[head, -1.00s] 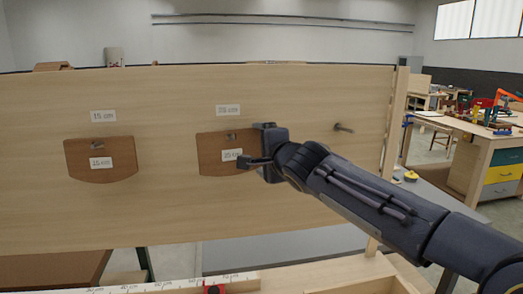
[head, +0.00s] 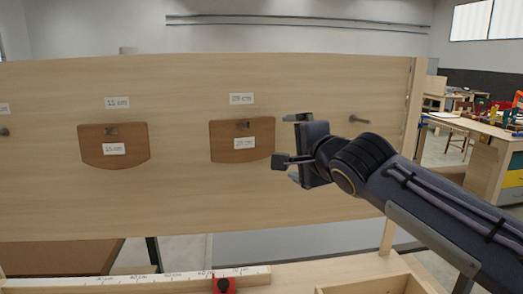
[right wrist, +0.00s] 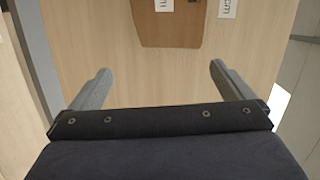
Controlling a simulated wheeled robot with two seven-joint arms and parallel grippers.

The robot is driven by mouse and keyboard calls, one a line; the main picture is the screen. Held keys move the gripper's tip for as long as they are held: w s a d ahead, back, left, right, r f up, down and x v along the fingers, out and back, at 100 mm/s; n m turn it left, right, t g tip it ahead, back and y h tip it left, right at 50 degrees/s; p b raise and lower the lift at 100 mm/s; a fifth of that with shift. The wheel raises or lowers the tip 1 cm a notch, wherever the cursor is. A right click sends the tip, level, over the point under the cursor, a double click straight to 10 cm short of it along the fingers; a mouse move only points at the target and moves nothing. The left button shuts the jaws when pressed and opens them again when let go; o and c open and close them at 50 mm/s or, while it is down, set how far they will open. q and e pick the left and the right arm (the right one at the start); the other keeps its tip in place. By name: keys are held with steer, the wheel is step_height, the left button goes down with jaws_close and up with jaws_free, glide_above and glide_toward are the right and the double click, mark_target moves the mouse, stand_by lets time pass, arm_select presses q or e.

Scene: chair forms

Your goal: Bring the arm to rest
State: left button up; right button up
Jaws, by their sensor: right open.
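My right gripper (head: 289,148) is open and empty in front of the upright wooden board (head: 190,205), just right of the right brown form. That form (head: 226,153) hangs on a peg and bears a white label. The other brown form (head: 98,156), labelled 15 cm, hangs further left. In the right wrist view, my right gripper's two fingers (right wrist: 158,82) are spread apart with nothing between them, and a brown form (right wrist: 165,32) lies beyond them. My left gripper is not in view.
A bare peg (head: 358,119) sticks out at the board's right, and another (head: 4,132) at the far left. Workbenches stand at the right.

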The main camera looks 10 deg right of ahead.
steer(key=s+d+f+n+g+h, duration=0.1)
steer(key=s+d+f+n+g, duration=0.2)
steer(key=s+d+f, duration=0.55)
steer(key=s+a+f+n+g+y, duration=0.1)
steer(key=s+a+f+n+g, duration=0.2)
steer(key=s+f, duration=1.9)
steer(key=f+n+g, duration=0.2)
steer(key=n+g, duration=0.1)
steer(key=n, duration=0.4)
steer(key=shift+s+n+g+y, duration=0.3)
steer(key=shift+s, duration=0.1)
steer(key=shift+r, duration=0.1)
